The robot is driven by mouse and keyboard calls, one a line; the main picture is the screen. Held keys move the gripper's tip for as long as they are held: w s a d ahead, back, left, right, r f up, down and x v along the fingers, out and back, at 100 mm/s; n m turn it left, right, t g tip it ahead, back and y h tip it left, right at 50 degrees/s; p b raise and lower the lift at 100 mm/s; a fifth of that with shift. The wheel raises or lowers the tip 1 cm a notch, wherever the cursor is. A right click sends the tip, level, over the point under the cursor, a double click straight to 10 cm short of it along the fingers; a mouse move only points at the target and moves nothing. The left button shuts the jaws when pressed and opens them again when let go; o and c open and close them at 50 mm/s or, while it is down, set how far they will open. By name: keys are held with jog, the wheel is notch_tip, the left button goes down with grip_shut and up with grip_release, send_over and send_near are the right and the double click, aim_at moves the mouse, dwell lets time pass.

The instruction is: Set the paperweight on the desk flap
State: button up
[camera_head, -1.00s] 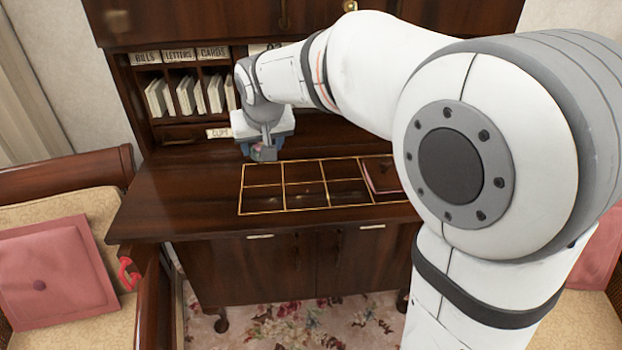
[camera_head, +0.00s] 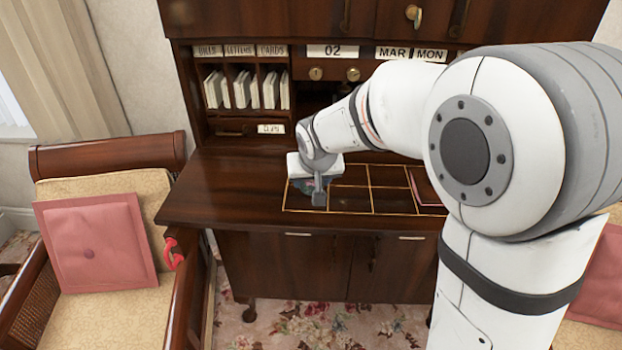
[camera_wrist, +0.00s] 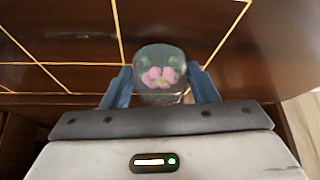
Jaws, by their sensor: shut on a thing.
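The paperweight, a clear glass piece with a pink flower and green leaves inside, shows in the wrist view (camera_wrist: 160,78). My gripper (camera_wrist: 162,88) is shut on it, with one blue finger at each side. In the head view my gripper (camera_head: 319,197) is over the left column of the gold-lined grid on the desk flap (camera_head: 230,195). There the paperweight is mostly hidden by my gripper. I cannot tell whether the paperweight touches the flap.
A pink flat item (camera_head: 427,187) lies in the grid's right part, partly hidden by my arm. Pigeonholes with white cards (camera_head: 245,90) stand behind the flap. A chair with a pink cushion (camera_head: 95,240) is at left. The middle grid cells look bare.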

jog(key=o, duration=1.2)
jog(key=shift+f, duration=0.1)
jog(key=shift+c, duration=0.2)
jog(key=shift+r, duration=0.25)
jog(key=a+v, duration=0.1)
jog(key=v, duration=1)
jog(key=s+d+f+g, duration=0.1)
jog(key=s+d+f, duration=0.1)
jog(key=s+d, duration=0.3)
jog(key=s+d+f+m+g, duration=0.1)
jog(key=s+d+f, duration=0.2)
jog(key=s+d, duration=0.2)
jog(key=s+d+f+g+h, duration=0.1)
jog(key=s+d+f, duration=0.2)
jog(key=s+d, duration=0.3)
jog(key=s, duration=0.3)
jog(key=shift+s+m, duration=0.35)
jog(key=shift+m, duration=0.05)
jog(key=shift+d, duration=0.1)
